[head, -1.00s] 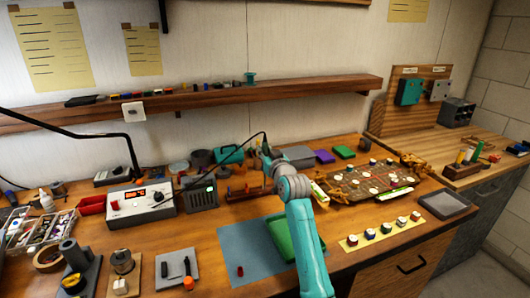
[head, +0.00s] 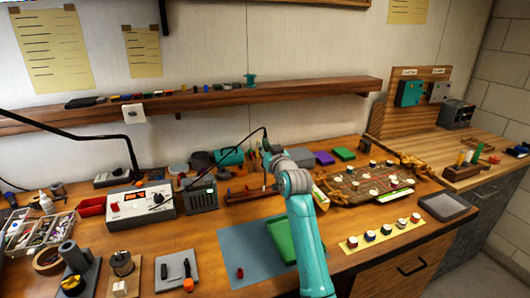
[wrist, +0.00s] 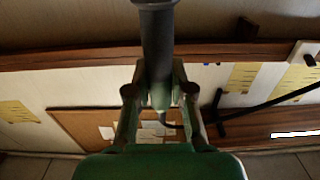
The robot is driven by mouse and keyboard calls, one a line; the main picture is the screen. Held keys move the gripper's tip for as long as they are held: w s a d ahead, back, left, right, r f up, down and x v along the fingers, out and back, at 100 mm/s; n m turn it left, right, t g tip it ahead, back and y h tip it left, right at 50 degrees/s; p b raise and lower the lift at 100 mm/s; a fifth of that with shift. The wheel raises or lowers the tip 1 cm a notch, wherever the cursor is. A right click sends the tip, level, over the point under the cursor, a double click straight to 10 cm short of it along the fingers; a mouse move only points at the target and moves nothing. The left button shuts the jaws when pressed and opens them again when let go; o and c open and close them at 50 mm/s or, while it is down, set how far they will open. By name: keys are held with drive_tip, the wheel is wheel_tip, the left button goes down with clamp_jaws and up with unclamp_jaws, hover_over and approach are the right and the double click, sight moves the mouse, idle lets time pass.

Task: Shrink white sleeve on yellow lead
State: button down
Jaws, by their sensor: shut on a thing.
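My gripper (head: 268,165) is above the middle of the bench, in front of the back wall. In the wrist view my gripper (wrist: 160,98) is shut on a dark grey cylindrical tool (wrist: 158,42), with a cable behind it. In the head view the black cable runs to the white station (head: 140,208), which has a lit red display. The brown board (head: 365,183) with several white-capped parts stands just right of my gripper. The yellow lead and white sleeve are too small or hidden to make out. The tool's tip is not clear in the head view.
A green tray (head: 280,240) lies on a blue mat (head: 238,246) below my arm. A yellow strip (head: 383,234) with several capped parts and a grey tray (head: 445,206) are at the right. A black lamp arm (head: 75,135) reaches over the left side.

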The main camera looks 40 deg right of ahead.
sight(266, 138)
drive_tip(key=shift+s+a+r, duration=0.1)
drive_tip(key=shift+s+r, duration=0.05)
drive_tip(key=shift+r, duration=1.05)
drive_tip(key=shift+s+r, duration=0.15)
drive_tip(key=shift+r, duration=1)
drive_tip(key=shift+s, duration=0.1)
